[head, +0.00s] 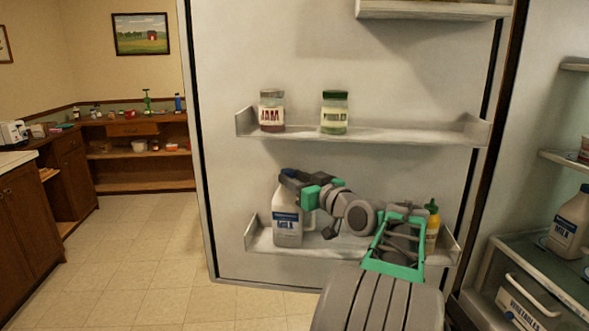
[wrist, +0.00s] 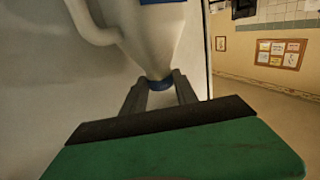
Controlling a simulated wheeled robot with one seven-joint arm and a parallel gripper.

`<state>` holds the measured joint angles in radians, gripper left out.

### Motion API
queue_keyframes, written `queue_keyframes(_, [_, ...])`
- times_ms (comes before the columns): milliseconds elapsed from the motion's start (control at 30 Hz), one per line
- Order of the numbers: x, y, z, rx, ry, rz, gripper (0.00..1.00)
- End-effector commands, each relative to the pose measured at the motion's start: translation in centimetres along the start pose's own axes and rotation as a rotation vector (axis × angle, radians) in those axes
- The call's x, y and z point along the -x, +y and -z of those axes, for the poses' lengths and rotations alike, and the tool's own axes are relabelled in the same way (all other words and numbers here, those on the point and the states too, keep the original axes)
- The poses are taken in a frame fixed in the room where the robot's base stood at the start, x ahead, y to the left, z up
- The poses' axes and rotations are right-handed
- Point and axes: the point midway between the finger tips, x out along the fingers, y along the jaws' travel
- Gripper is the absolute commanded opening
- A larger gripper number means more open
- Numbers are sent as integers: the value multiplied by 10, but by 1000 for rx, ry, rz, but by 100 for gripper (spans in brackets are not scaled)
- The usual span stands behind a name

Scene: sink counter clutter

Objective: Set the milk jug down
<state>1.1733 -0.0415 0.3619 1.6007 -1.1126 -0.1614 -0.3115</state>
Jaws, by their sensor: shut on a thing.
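A white milk jug (head: 287,228) with a blue label is upright at the left end of the lower shelf (head: 340,250) on the open fridge door. My gripper (head: 292,178) is at the jug's top, shut on its blue cap. In the wrist view the jug (wrist: 150,35) appears upside down, with its cap (wrist: 160,83) between the two fingers (wrist: 160,92). I cannot tell whether the jug's base rests on the shelf or hangs just above it.
A yellow bottle (head: 432,228) with a green cap stands at the shelf's right end, beside my arm. The door shelf above (head: 380,134) holds a jam jar (head: 272,110) and a green-lidded jar (head: 334,112). Another milk jug (head: 570,226) is inside the fridge.

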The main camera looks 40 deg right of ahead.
Motion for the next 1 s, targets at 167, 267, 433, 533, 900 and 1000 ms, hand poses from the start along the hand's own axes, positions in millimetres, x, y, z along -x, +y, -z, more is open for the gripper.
queue_keyframes(167, [0,-1,6,7,8,1,0])
queue_keyframes(267, [0,-1,3,7,8,1,0])
queue_keyframes(433, [0,0,-2,0,0,1,45])
queue_keyframes(533, [0,0,-2,0,0,1,53])
queue_keyframes(900, [2,0,1,0,0,0,57])
queue_keyframes(1000, [19,1,-2,0,-1,-3,57])
